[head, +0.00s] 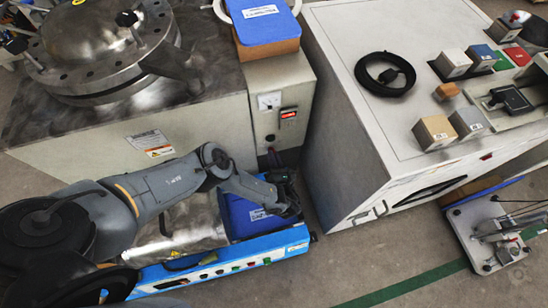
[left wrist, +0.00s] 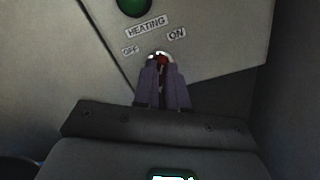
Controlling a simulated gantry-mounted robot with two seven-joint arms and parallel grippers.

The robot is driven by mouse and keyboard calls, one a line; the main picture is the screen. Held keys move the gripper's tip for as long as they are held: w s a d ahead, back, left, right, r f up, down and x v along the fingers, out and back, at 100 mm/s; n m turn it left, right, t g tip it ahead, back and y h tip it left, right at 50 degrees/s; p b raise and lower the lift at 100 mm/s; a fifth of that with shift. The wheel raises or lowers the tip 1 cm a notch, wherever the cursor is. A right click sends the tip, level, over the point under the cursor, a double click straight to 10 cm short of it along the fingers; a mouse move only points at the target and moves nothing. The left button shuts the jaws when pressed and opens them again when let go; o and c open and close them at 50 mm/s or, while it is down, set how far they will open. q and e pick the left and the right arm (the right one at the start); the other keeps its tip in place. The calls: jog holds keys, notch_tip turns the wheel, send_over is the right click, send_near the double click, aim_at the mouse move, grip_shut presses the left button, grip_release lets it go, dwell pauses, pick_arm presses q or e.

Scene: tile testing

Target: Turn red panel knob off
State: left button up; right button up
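The red knob (left wrist: 162,60) sits in a bright round bezel on the grey panel (left wrist: 215,45), below a HEATING label, with OFF at its left and ON at its right. My left gripper (left wrist: 162,68) has both fingertips at the knob, one on each side, with little gap between them. They look shut on it, and they hide its lower part; I cannot tell which way it points. In the head view my left gripper (head: 281,180) is low in front of the grey control cabinet (head: 262,125). My right gripper is not in view.
A green round light (left wrist: 133,6) is above the label. A blue-topped box (head: 266,25) sits on the cabinet. A large white machine (head: 345,110) stands close on the right. A blue case (head: 215,268) lies below my left arm.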

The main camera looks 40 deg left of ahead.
pick_arm(q)
grip_shut()
jog(key=shift+n, duration=0.3)
jog(key=shift+n+p, duration=2.15)
jog(key=shift+n, duration=3.55)
jog(key=o, duration=0.6)
grip_release()
jog(key=shift+a, duration=0.1)
jog(key=shift+c, duration=0.2)
